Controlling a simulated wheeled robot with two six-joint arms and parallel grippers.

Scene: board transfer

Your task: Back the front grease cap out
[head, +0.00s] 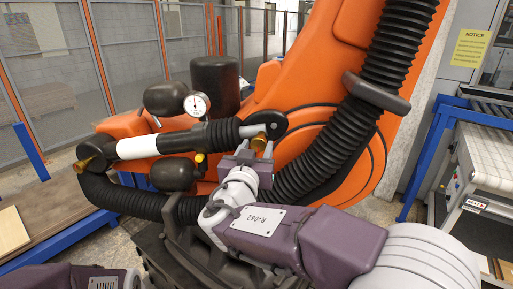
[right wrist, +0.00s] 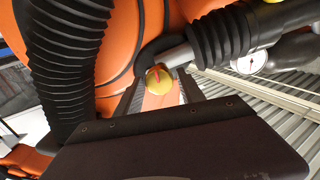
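A brass-yellow grease cap (head: 259,141) sits at the right end of the black and white cylinder (head: 140,147) on the orange robot arm. In the right wrist view the cap (right wrist: 158,80) faces the camera and carries a red mark. My right gripper (head: 258,148) is at this cap, pointing up at it. In the right wrist view its two fingers (right wrist: 157,92) stand open on either side of the cap, with a visible gap at each side. My left gripper is not in view. A second brass cap (head: 84,163) is at the cylinder's left end.
A pressure gauge (head: 197,104), dark rounded canisters (head: 172,174) and a small brass fitting (head: 200,158) crowd the cylinder. A thick black corrugated hose (head: 392,50) runs close to the right of my gripper. A conveyor (head: 490,150) stands at the right, fencing behind.

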